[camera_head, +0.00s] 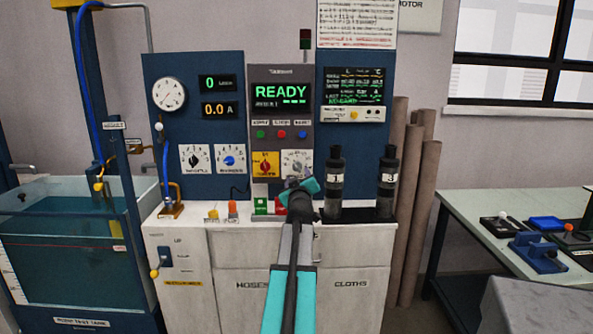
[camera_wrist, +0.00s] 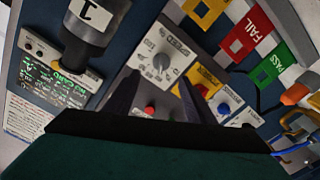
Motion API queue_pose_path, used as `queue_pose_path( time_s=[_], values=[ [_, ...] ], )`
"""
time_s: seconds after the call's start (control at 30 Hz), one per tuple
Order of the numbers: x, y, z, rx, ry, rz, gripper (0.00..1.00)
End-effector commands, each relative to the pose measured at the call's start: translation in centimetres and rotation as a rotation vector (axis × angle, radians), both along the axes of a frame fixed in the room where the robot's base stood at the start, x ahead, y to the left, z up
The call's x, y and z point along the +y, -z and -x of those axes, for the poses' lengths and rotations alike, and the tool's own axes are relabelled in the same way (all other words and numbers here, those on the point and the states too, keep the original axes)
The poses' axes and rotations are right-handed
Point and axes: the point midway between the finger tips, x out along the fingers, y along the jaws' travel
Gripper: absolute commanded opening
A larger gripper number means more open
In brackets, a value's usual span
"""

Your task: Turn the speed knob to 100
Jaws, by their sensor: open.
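A grey knob on a white dial plate (camera_head: 297,162), the likely speed knob, is on the lower right of the control panel (camera_head: 283,120); its label is too small to read. In the wrist view the grey knob (camera_wrist: 162,62) shows beyond and between my fingers, apart from them. My gripper (camera_head: 302,188) is in front of and slightly below the dial, hiding part of its lower area. In the wrist view my gripper (camera_wrist: 158,92) has its two dark fingers spread, with nothing between them. The panel display (camera_head: 281,93) reads READY.
Beside the dial is a red-on-yellow switch (camera_head: 265,165); a blue knob (camera_head: 229,160) and a black knob (camera_head: 195,158) are further left. Two dark bottles (camera_head: 335,185) (camera_head: 387,183) stand close on the right. Green and red tags (camera_wrist: 272,65) lie below the panel.

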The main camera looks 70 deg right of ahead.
Motion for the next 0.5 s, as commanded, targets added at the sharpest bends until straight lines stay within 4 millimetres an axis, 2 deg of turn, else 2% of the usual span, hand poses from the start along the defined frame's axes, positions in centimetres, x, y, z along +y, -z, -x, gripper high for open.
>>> queue_pose_path(
  time_s=[0.5],
  values=[
    [-4.2,0.0,-1.6,0.0,0.0,-0.001,0.5]
  ],
)
